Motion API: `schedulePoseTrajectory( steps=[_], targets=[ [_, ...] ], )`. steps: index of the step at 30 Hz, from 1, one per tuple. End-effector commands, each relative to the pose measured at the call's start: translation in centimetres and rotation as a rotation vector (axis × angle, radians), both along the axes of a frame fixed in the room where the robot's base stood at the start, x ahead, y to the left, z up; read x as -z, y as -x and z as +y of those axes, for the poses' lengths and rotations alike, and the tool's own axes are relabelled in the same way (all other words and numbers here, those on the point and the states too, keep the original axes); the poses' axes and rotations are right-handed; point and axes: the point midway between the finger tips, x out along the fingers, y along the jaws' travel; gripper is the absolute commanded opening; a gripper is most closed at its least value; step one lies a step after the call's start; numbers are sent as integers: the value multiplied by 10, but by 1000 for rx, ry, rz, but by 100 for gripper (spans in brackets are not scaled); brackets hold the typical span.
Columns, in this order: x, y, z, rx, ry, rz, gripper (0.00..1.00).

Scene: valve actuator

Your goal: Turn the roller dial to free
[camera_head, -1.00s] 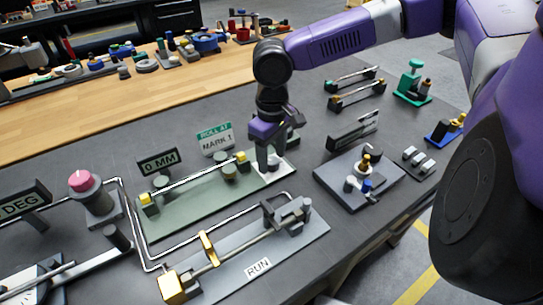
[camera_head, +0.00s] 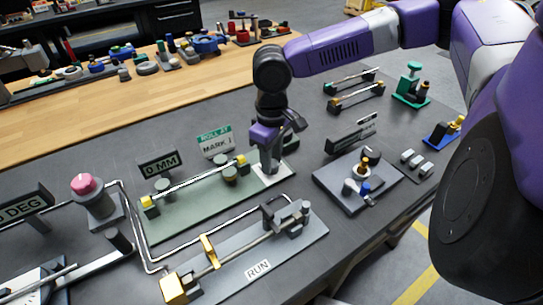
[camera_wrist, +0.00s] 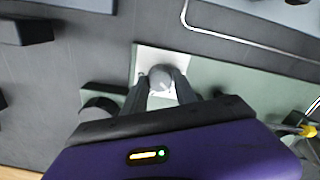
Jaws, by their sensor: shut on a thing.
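The roller dial is a small round grey knob (camera_wrist: 160,76) on a white plate (camera_wrist: 150,58), seen in the wrist view. My gripper (camera_wrist: 161,90) is shut on it, one dark finger at each side. In the head view my gripper (camera_head: 270,168) points down at the right end of the green fixture base (camera_head: 195,208), over the white plate (camera_head: 272,180). The knob is hidden by the fingers there. A sign reading "ROLL AT MARK 1" (camera_head: 215,141) stands behind the fixture, and a "0 MM" display (camera_head: 159,164) stands to its left.
In front is a grey plate marked "RUN" (camera_head: 258,269) with a rod and yellow block. A bent metal rail (camera_head: 150,258) runs between the fixtures. A dark plate with small valve parts (camera_head: 363,182) lies right. A pink button post (camera_head: 84,190) stands left.

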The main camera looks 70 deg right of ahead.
Motion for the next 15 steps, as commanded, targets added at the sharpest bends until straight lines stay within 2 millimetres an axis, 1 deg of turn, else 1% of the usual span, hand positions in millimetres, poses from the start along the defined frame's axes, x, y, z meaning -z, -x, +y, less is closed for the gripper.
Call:
schedulePoseTrajectory(
  steps=[1,3,15],
  targets=[
    [-4,0,0,-25,-3,0,0],
    [-5,0,1,-72,-3,-2,0],
    [-3,0,1,-386,-2,-1,0]
  ],
)
